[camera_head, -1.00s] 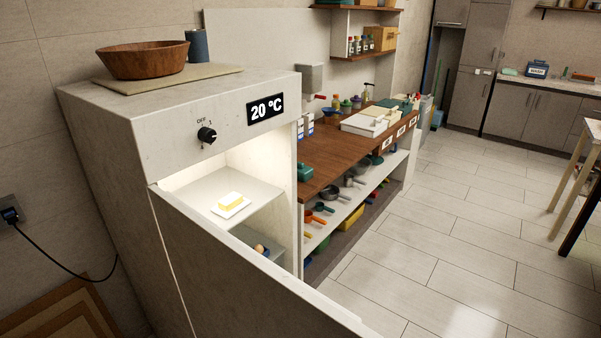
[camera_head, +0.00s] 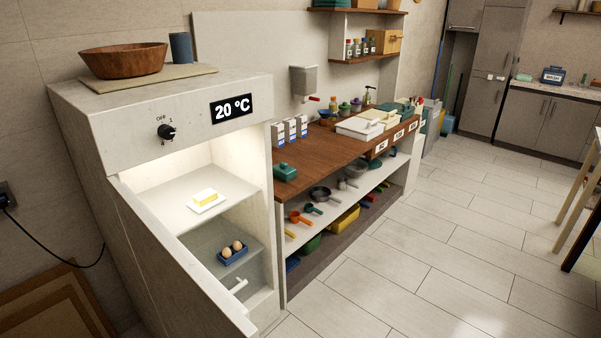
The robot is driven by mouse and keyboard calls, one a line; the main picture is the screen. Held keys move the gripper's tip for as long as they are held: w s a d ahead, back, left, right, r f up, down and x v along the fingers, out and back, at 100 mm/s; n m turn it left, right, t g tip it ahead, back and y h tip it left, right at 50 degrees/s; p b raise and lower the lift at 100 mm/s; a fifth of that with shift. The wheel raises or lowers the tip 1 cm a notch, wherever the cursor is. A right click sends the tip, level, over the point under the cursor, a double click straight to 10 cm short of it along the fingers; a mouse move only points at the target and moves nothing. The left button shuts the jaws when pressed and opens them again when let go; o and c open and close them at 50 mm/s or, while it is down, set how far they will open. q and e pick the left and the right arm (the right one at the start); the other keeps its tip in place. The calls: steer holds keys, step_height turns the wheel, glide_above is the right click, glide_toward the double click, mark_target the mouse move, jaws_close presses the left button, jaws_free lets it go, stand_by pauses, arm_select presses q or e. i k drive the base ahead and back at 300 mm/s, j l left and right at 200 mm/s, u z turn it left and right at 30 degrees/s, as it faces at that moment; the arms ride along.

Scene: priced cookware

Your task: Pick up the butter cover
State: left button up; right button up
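A small teal lidded piece with a knob (camera_head: 286,172) sits on the near left end of the wooden counter (camera_head: 325,152). It looks like the butter cover, though it is small in view. A yellow block of butter (camera_head: 205,196) lies uncovered on a white dish (camera_head: 207,207) on the upper shelf of the lit, open fridge (camera_head: 185,130). Neither of my grippers is in view.
The open fridge door (camera_head: 165,260) stands in the lower left foreground. Eggs in a blue holder (camera_head: 232,252) sit on the lower fridge shelf. White cartons (camera_head: 290,130) stand behind the teal piece. The tiled floor (camera_head: 440,250) to the right is clear.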

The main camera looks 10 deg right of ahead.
mark_target(285, 173)
steer(key=i+l, duration=0.1)
steer(key=l, duration=0.35)
steer(key=i+l+u, duration=0.1)
steer(key=l, duration=0.35)
steer(key=i+l+u, duration=0.1)
steer(key=l, duration=0.4)
steer(key=i+l, duration=0.1)
steer(key=l, duration=0.35)
